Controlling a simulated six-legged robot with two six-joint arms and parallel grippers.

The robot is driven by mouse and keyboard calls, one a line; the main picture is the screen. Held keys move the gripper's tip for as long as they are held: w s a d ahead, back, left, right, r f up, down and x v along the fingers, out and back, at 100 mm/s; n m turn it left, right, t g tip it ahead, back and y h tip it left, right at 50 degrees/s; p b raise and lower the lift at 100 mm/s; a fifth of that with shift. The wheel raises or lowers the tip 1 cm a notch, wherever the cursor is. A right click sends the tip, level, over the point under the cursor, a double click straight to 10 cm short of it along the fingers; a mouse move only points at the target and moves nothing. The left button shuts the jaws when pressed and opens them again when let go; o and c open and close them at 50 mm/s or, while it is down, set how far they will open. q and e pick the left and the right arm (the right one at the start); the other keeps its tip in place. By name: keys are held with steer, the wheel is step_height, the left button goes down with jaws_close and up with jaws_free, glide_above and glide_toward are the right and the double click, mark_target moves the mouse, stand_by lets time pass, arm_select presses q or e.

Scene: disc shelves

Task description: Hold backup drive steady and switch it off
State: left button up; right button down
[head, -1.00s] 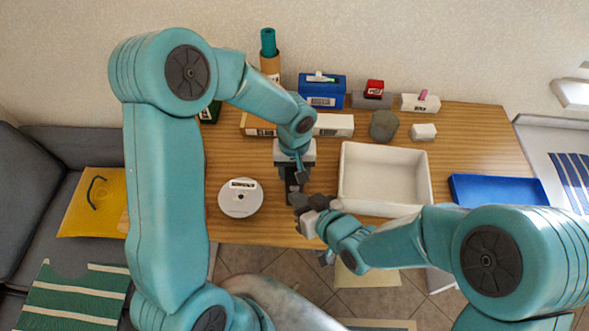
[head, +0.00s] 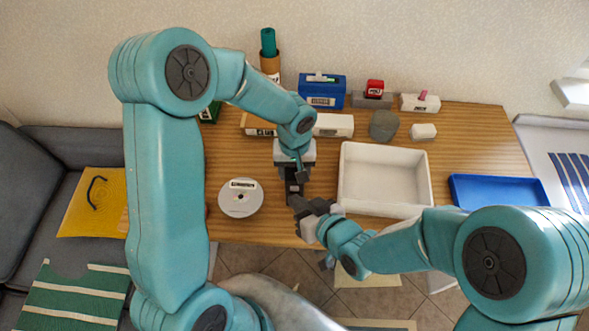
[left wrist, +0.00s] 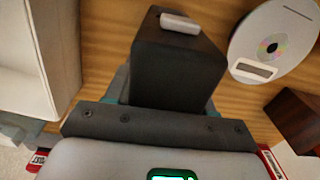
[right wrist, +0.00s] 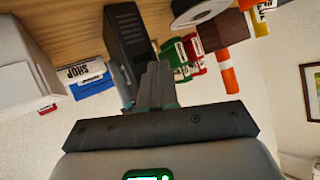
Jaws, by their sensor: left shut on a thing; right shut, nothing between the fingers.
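The backup drive looks like a dark upright box (left wrist: 175,70) with a small light grey piece (left wrist: 180,22) on its far end. It also shows in the right wrist view (right wrist: 128,42) and, partly covered, in the head view (head: 292,188). My left gripper (head: 292,172) comes from above and behind and is shut on the drive, which stands on the wooden table. My right gripper (head: 293,200) is shut and empty at the drive's near side; its fingers (right wrist: 160,85) point toward the drive. I cannot tell whether they touch it.
An empty white bin (head: 345,205) stands close on the right, with a blue tray (head: 497,190) beyond. Several boxes, a blue box (head: 321,90) and a grey stone-like block (head: 384,125) line the back. The table's front edge is near.

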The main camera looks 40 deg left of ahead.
steer(key=s+d, duration=0.1)
steer(key=s, duration=0.1)
steer(key=s+d, duration=0.2)
steer(key=s, duration=0.1)
steer(key=shift+d, duration=0.2)
steer(key=shift+w, duration=0.1)
arm_select(q)
steer(key=o, duration=1.4)
steer(key=shift+c, duration=0.2)
